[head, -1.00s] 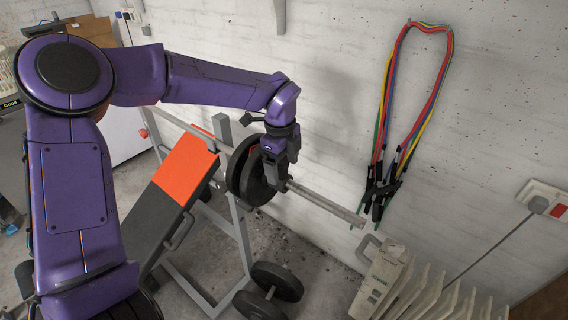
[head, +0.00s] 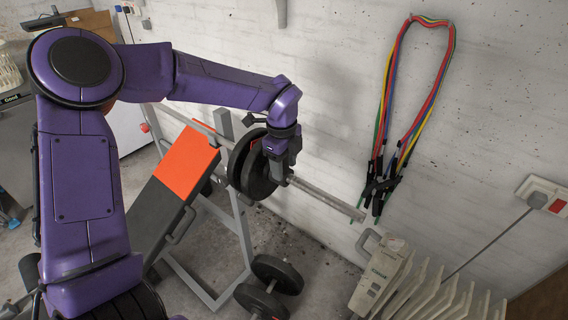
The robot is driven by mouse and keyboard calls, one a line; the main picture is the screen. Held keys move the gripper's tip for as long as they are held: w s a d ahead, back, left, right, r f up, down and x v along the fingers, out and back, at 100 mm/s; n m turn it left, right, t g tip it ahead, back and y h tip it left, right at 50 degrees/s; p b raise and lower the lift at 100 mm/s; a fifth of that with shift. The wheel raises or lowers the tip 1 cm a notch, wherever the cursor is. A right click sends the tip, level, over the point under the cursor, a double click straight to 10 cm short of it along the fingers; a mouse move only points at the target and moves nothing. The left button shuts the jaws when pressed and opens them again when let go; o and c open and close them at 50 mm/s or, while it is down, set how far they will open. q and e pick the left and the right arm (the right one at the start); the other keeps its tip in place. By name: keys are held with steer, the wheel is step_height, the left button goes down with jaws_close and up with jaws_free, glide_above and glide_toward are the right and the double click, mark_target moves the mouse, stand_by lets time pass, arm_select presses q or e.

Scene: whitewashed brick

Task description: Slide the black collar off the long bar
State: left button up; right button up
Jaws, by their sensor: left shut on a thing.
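The long bar (head: 325,197) rests on the bench's rack, and its bare sleeve sticks out to the right. Black weight plates (head: 243,168) are on the bar beside the rack upright. My left gripper (head: 279,171) is at the bar just right of the plates, pointing down and shut on the collar. The collar is mostly hidden by the fingers, and I cannot make out its outline. My right gripper is not in view.
A padded bench (head: 165,196) with an orange top stands left of the bar. A dumbbell (head: 270,285) is on the floor below. A cream radiator (head: 385,270) stands near the bar's free end. Coloured resistance bands (head: 385,120) hang on the wall.

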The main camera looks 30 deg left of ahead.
mark_target(317, 190)
arm_select(q)
steer(key=shift+r+m, duration=0.25)
steer(key=shift+m, duration=0.05)
steer(key=shift+d+f, duration=0.1)
steer(key=shift+d, duration=0.25)
steer(key=shift+s+d+b, duration=0.1)
steer(key=shift+d+b, duration=0.75)
steer(key=shift+d, duration=1.35)
steer(key=shift+d, duration=0.1)
steer(key=shift+s+d+b, duration=0.15)
steer(key=shift+d+b, duration=0.55)
steer(key=shift+d, duration=0.3)
steer(key=shift+s+d+b, duration=0.1)
steer(key=shift+d+b, duration=0.35)
steer(key=shift+d, duration=0.95)
